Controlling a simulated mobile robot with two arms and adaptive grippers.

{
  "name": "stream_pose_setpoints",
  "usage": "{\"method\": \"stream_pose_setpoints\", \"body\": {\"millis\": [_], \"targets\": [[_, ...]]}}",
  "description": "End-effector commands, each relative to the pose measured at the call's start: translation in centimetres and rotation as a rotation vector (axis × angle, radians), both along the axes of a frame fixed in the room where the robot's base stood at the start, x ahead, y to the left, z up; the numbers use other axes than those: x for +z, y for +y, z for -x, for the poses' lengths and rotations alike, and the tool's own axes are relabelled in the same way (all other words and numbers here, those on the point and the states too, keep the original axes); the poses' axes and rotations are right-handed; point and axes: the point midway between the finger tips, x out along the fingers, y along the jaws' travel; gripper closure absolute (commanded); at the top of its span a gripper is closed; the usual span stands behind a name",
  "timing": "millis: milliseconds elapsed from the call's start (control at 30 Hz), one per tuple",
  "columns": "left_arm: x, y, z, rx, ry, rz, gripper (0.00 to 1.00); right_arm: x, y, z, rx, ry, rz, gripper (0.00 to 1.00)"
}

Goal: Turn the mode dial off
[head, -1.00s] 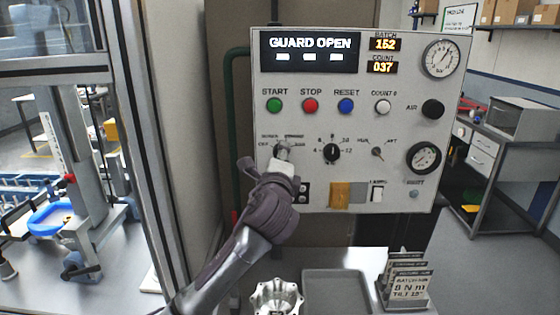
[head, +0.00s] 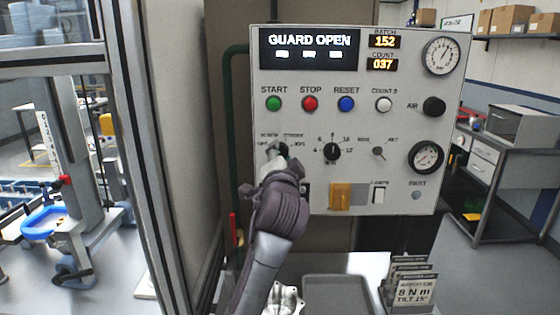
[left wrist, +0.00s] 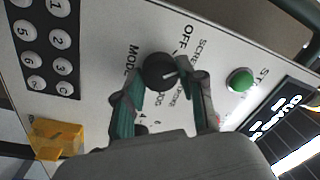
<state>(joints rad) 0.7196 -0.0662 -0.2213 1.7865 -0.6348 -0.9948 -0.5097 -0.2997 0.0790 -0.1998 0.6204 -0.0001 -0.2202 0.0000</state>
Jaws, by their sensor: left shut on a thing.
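The mode dial (head: 282,149) is a small black knob at the left of the control panel. It also shows in the left wrist view (left wrist: 158,70), with a white pointer line facing right, toward the screw and torque labels; I cannot tell which one exactly. The OFF label (left wrist: 186,38) is up and to the right of the knob there. My left gripper (left wrist: 163,80) is shut on the dial, one finger on each side. In the head view the left gripper (head: 276,158) partly covers the dial and its labels. My right gripper is in neither current view.
The panel (head: 300,125) carries start, stop and reset buttons above the dial and a black selector (head: 332,151) to its right. A keypad (left wrist: 45,40) is beside the dial. A grey tray (head: 338,280) and metal housing (head: 287,298) stand below. The display reads GUARD OPEN.

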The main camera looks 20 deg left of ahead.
Motion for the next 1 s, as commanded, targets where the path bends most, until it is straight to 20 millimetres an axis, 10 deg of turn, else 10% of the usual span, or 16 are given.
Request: {"method": "stream_pose_setpoints", "body": {"millis": [1000], "targets": [[-0.08,-0.11,-0.06,0.000,-0.097,0.346,0.96,-1.17,-0.13,0.01,0.001,0.000,0.001,0.60]]}}
